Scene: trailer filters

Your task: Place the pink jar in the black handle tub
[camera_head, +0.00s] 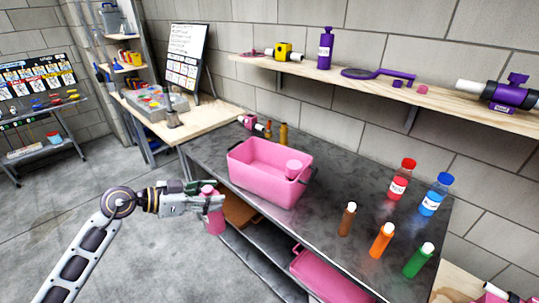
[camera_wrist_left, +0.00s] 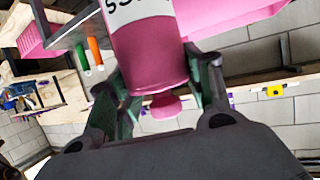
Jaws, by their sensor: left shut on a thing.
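The pink jar (camera_head: 214,219) hangs in my left gripper (camera_head: 207,201), in front of the workbench's left edge. In the left wrist view the jar (camera_wrist_left: 148,55) shows a white label with dark letters, and both fingers (camera_wrist_left: 160,85) close on its sides. The pink tub with black handles (camera_head: 262,187) stands open on the dark bench, to the right of the gripper and apart from it. My right gripper is not in view.
Red (camera_head: 398,180) and blue (camera_head: 436,195) bottles and brown, orange (camera_head: 382,240) and green tubes stand on the bench right of the tub. Small bottles stand behind it. A wall shelf (camera_head: 430,95) runs above. Another pink bin (camera_head: 325,278) sits below the benchtop.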

